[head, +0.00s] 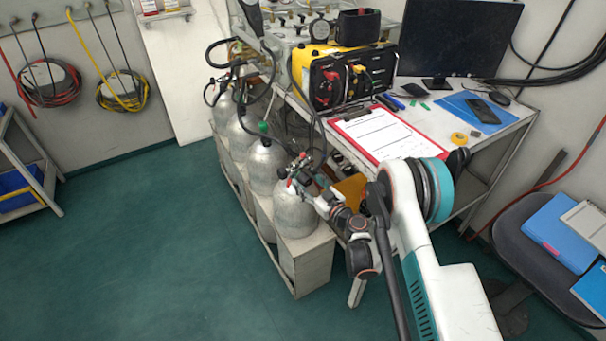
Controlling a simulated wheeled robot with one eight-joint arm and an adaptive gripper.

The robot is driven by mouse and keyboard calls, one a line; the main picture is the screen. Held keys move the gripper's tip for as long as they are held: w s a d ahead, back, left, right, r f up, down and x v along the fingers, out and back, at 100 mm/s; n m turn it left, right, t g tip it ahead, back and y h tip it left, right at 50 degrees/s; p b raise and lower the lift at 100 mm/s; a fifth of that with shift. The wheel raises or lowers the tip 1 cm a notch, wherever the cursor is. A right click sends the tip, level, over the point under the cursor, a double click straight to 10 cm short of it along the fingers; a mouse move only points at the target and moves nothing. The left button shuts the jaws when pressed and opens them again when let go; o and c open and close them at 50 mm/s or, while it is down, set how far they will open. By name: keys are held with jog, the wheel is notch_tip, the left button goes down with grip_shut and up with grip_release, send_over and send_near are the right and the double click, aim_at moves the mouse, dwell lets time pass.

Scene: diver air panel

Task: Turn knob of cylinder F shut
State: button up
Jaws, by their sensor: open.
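Several silver cylinders stand in a row in a grey rack (316,248) beside the workbench. No letter is readable, so I cannot tell which one is cylinder F. The nearest cylinder (292,214) has a small red part at its top. The cylinder behind it (264,160) has a green knob (263,127) on top. My gripper (297,172) is open at the top of the nearest cylinder, reaching in from the right. It overlaps that cylinder's valve, so the knob there is mostly hidden. I cannot tell whether the fingers touch it.
Dark hoses run from the farther cylinders to the bench. The bench holds a yellow and black panel case (345,75), a red clipboard (377,134) and a monitor (455,38). A dark chair (513,240) stands at right. The green floor (140,250) at left is clear.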

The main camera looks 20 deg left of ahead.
jog(key=shift+w+a, duration=0.15)
jog(key=shift+a, duration=0.1)
jog(key=shift+c, duration=0.3)
jog(key=c, duration=1)
